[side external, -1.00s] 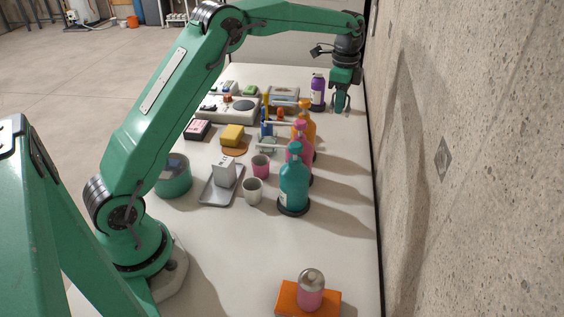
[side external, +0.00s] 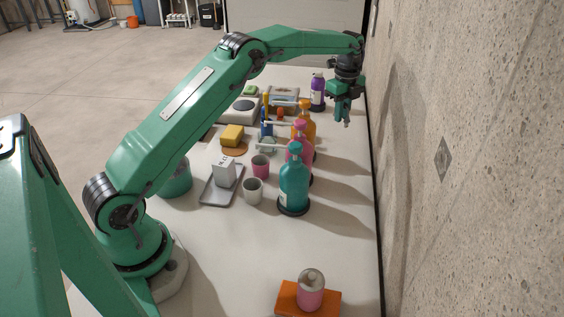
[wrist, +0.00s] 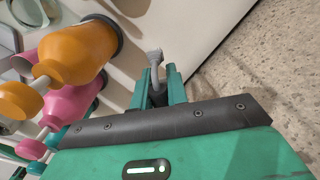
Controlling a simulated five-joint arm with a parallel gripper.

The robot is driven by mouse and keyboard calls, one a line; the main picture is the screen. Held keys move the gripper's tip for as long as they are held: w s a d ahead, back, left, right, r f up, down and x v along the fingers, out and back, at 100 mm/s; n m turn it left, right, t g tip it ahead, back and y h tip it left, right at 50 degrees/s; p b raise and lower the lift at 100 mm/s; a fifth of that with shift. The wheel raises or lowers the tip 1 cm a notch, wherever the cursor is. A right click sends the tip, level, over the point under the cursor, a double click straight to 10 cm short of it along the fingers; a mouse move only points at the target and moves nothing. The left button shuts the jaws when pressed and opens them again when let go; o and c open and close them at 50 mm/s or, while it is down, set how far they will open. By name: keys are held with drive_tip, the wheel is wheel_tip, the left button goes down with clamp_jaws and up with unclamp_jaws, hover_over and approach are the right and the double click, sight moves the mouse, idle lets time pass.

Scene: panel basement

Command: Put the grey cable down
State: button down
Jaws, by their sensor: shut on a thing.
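My gripper (side external: 342,118) is over the far right part of the table, close to the wall-side edge. In the wrist view my gripper (wrist: 157,78) has its two fingers shut on the grey cable (wrist: 155,60), a short piece of which sticks out past the fingertips. The rest of the cable is hidden, and I cannot make it out in the side view. Whether it touches the table is not clear.
Orange (side external: 307,118), pink (side external: 305,148) and teal (side external: 293,185) pump bottles stand in a row left of and nearer than my gripper. A purple bottle (side external: 317,92) stands behind. The concrete wall (side external: 470,160) is close on the right. The strip along the right edge is clear.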

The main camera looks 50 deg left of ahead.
drive_tip(key=shift+f, duration=4.75)
drive_tip(key=shift+f, duration=0.2)
drive_tip(key=c, duration=1.4)
unclamp_jaws()
drive_tip(key=shift+r, duration=0.15)
wheel_tip(320, 180, up, 12)
drive_tip(key=shift+f, duration=0.15)
drive_tip(key=shift+r, duration=0.2)
